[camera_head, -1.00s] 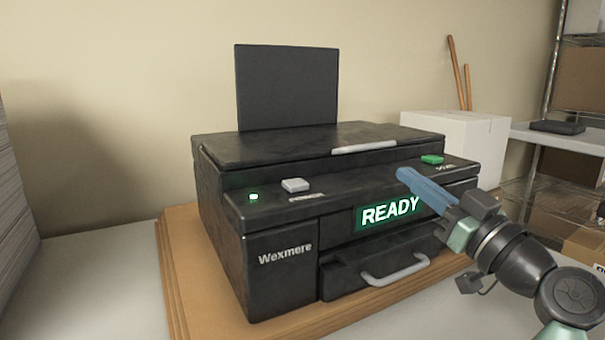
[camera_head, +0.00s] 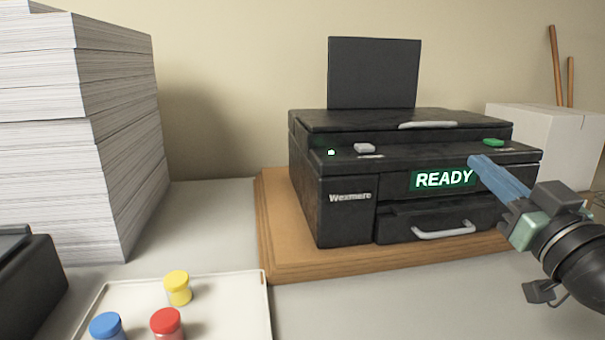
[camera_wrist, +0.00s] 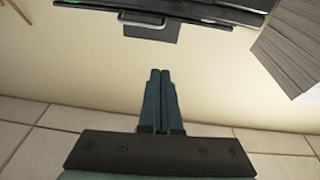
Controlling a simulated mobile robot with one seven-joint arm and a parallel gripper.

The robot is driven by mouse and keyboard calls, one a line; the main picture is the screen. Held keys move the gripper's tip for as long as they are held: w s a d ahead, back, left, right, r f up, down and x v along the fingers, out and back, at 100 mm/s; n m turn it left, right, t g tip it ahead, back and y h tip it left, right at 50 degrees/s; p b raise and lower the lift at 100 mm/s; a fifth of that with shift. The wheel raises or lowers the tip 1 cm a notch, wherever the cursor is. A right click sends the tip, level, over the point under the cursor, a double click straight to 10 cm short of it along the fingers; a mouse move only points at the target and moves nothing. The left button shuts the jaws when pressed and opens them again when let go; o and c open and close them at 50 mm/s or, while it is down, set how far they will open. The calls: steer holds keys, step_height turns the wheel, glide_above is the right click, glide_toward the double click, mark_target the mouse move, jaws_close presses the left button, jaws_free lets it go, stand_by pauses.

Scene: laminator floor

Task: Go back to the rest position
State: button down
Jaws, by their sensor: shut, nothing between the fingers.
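My gripper (camera_head: 478,162) is in front of the right part of the black printer (camera_head: 345,215) in the head view, raised off the table. Its blue fingers are together with nothing between them.
The printer stands on a wooden board (camera_head: 290,268). Tall paper stacks (camera_head: 60,150) stand at the left. A white tray (camera_head: 245,300) holds yellow (camera_head: 178,288), red (camera_head: 166,323) and blue (camera_head: 106,326) pieces. A white box (camera_head: 555,140) is at the back right.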

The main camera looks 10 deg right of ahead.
steer(key=s+a+r+t+h, duration=0.1)
steer(key=a+r, duration=0.3)
steer(key=a, duration=0.5)
steer(key=s+a+r+t, duration=0.1)
steer(key=a+r, duration=0.3)
steer(key=a, duration=0.5)
steer(key=s+a+r+m+t, duration=0.1)
steer(key=s+a+r+t, duration=0.1)
steer(key=s+a+r, duration=0.35)
steer(key=s+a+r+t, duration=0.3)
steer(key=s+a, duration=0.3)
steer(key=s, duration=0.2)
step_height(320, 180, up, 21)
steer(key=w+p, duration=0.1)
steer(key=p, duration=2)
steer(key=shift+d+f+p, duration=0.2)
steer(key=shift+d+p, duration=0.15)
steer(key=shift+d, duration=0.1)
